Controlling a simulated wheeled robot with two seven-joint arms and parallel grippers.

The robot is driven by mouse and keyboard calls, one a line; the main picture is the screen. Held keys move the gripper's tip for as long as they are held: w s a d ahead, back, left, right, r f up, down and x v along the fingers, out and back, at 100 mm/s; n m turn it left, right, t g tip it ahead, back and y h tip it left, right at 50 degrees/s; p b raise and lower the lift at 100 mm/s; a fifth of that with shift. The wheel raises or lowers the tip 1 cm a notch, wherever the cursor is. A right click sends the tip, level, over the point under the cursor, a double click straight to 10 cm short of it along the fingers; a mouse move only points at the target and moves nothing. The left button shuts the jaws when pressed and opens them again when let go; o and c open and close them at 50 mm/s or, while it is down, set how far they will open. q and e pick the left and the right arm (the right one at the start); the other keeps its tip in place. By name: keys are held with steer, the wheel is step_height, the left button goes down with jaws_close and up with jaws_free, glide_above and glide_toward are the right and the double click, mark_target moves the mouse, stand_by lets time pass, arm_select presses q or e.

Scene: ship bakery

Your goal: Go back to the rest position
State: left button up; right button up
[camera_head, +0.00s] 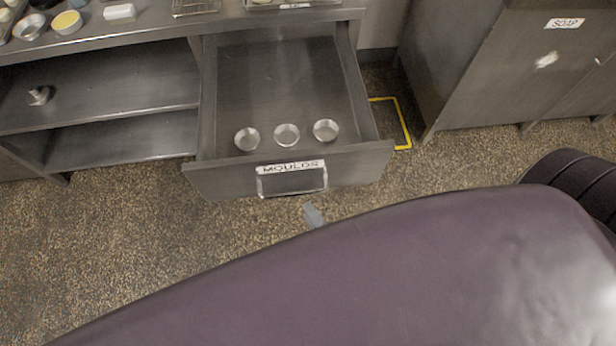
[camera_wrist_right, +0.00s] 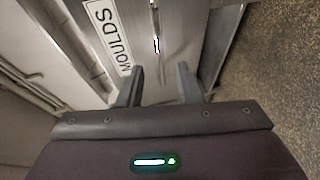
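My right gripper (camera_head: 313,216) shows in the head view as one grey fingertip past my large purple arm, just in front of the open drawer; the arm hides the rest. In the right wrist view my right gripper (camera_wrist_right: 159,86) has its two fingers apart with nothing between them. The drawer (camera_head: 225,174) labelled MOULDS is pulled out, and its handle (camera_head: 292,193) is on the front. In the wrist view the drawer's label (camera_wrist_right: 108,35) and handle (camera_wrist_right: 156,30) lie beyond the fingers. My left gripper is not in view.
Three round metal moulds (camera_head: 286,135) stand in the drawer. A counter (camera_head: 95,39) with open shelves is at the left, holding tins on top. A grey cabinet labelled SOAP (camera_head: 480,75) stands at the right. The speckled floor (camera_head: 130,235) in front of the shelves is clear.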

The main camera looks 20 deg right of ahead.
stand_by(0.4)
steer(key=s+d+f+m+g+h, duration=0.15)
steer(key=d+f+m+g, duration=0.35)
steer(key=f, duration=0.8)
steer(key=s+d+f+m+g+h, duration=0.1)
steer(key=s+d+f+m+g, duration=0.15)
steer(key=d+f, duration=0.75)
steer(key=s+a+f+m+g, duration=0.3)
steer(key=s+f+m+g, duration=0.4)
steer(key=s+f, duration=0.6)
steer(key=shift+s+a+f+m, duration=0.3)
steer(key=shift+s+f+m, duration=0.1)
steer(key=shift+s+m, duration=0.3)
